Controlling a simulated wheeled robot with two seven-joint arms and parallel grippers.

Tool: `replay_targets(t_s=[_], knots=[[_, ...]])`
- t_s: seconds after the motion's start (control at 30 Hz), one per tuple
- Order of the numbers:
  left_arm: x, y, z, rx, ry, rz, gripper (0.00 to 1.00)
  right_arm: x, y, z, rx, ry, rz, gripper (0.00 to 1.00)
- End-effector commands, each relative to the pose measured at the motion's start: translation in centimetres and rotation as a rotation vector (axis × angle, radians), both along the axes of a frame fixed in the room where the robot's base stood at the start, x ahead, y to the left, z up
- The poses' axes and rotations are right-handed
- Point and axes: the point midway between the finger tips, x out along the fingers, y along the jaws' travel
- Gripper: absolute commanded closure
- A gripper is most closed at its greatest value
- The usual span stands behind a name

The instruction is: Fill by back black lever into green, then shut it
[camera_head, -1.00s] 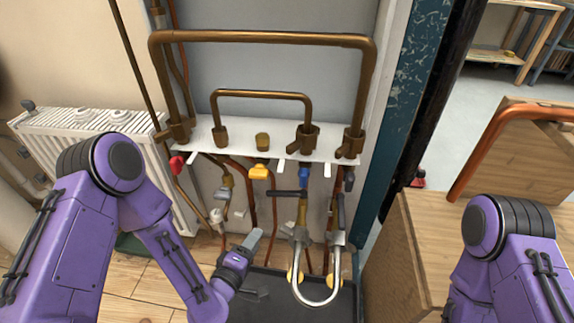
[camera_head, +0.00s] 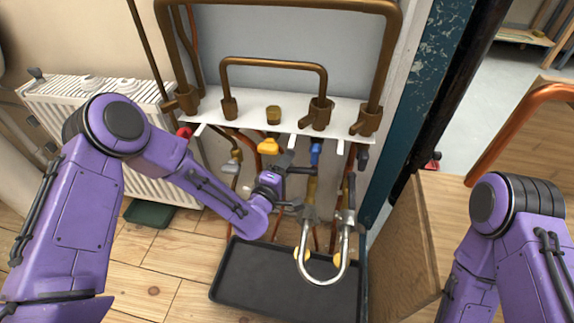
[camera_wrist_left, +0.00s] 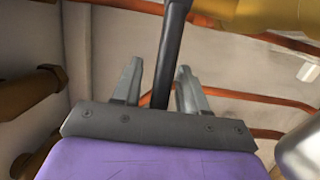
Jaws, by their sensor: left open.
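A black lever (camera_head: 302,170) sticks out to the left from the brass tap under the white shelf. My left gripper (camera_head: 285,159) is at its left end. In the left wrist view the black lever (camera_wrist_left: 173,50) runs between the two open fingers (camera_wrist_left: 158,88), with a gap visible beside them; contact is not clear. A second black lever (camera_head: 351,190) stands upright on the tap to the right. A dark green thing (camera_head: 149,214) lies on the floor by the radiator. My right gripper is out of view.
A U-shaped metal spout (camera_head: 322,280) hangs over a black tray (camera_head: 250,282) on the wood floor. A wooden box (camera_head: 418,240) stands at the right.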

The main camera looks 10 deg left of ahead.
Motion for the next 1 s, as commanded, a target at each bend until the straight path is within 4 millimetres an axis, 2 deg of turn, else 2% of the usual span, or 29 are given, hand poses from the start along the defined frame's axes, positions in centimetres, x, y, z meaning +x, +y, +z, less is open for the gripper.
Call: replay_targets(t_s=[0.03,0.07,0.1,0.17,0.2,0.33,0.53,0.77,0.8,0.83,1.0], knots=[[-0.02,0.02,0.0,0.0,0.0,0.0,0.57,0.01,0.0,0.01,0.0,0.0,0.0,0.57],[-0.03,0.02,-0.01,0.0,0.0,0.0,0.64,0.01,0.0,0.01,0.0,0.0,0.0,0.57],[-0.03,0.02,-0.01,0.0,0.0,0.0,0.77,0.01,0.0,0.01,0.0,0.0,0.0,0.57],[-0.04,0.02,-0.01,0.0,0.0,0.0,0.96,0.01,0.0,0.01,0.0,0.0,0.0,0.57],[-0.04,0.02,-0.01,0.0,0.0,0.0,1.0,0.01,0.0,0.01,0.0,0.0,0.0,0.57],[-0.05,-0.01,-0.02,0.0,0.0,0.005,1.0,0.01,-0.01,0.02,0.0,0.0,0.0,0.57],[-0.03,0.01,-0.06,-0.001,0.001,0.114,1.0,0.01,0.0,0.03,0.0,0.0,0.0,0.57],[-0.08,0.18,-0.06,0.001,0.001,0.12,1.0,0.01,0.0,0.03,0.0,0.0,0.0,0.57],[-0.08,0.19,-0.06,0.001,0.001,0.12,0.69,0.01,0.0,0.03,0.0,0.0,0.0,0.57],[-0.08,0.2,-0.06,0.001,0.001,0.12,0.59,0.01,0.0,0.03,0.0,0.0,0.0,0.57],[-0.07,0.19,-0.04,0.0,0.001,0.12,0.57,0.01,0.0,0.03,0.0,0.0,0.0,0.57]])
